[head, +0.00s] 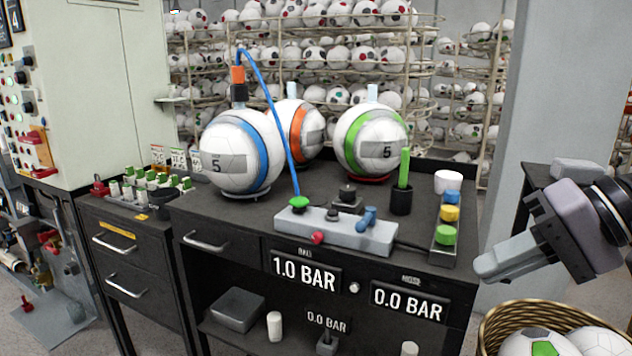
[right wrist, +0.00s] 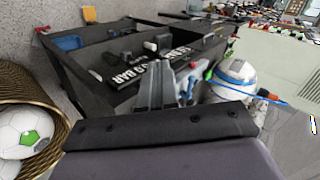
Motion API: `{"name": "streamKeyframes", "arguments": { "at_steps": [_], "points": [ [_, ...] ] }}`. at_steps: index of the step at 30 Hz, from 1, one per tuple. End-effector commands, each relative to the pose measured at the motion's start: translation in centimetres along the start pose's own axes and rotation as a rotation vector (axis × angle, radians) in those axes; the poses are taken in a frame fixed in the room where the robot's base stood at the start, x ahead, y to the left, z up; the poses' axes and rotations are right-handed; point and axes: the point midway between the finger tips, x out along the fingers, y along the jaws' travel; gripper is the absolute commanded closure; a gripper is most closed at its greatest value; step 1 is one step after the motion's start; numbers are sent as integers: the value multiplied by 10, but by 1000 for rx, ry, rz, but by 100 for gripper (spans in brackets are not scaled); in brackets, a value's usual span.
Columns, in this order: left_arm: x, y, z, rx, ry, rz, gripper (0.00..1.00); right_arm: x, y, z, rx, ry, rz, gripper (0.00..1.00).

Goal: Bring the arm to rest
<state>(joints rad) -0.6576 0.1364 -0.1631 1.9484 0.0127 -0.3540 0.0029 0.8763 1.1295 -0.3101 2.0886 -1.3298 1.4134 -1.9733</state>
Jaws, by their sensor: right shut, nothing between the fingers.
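My right gripper (head: 486,268) is at the right of the head view, in front of the bench's right end. Its fingers are shut and empty, and touch nothing that I can see. The shut fingers also show in the right wrist view (right wrist: 172,82), pointing towards the bench. My left gripper is not in the head view.
The dark bench (head: 290,210) carries balls with blue (head: 238,152), orange (head: 297,130) and green (head: 370,142) bands, a grey valve block (head: 338,229) and a blue hose (head: 270,105). A wicker basket (head: 490,325) of balls stands below my right gripper.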

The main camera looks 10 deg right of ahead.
Motion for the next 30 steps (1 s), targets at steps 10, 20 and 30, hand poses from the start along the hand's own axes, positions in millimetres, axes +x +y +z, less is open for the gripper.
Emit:
{"name": "streamKeyframes", "arguments": {
  "at_steps": [10,20,30],
  "points": [
    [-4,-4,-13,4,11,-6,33,71,-50,41,978,-594,-503,100],
    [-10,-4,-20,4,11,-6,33,113,-11,6,2228,-1237,-829,100],
    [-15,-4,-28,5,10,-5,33,204,163,36,-1736,944,612,100]
  ]
}}
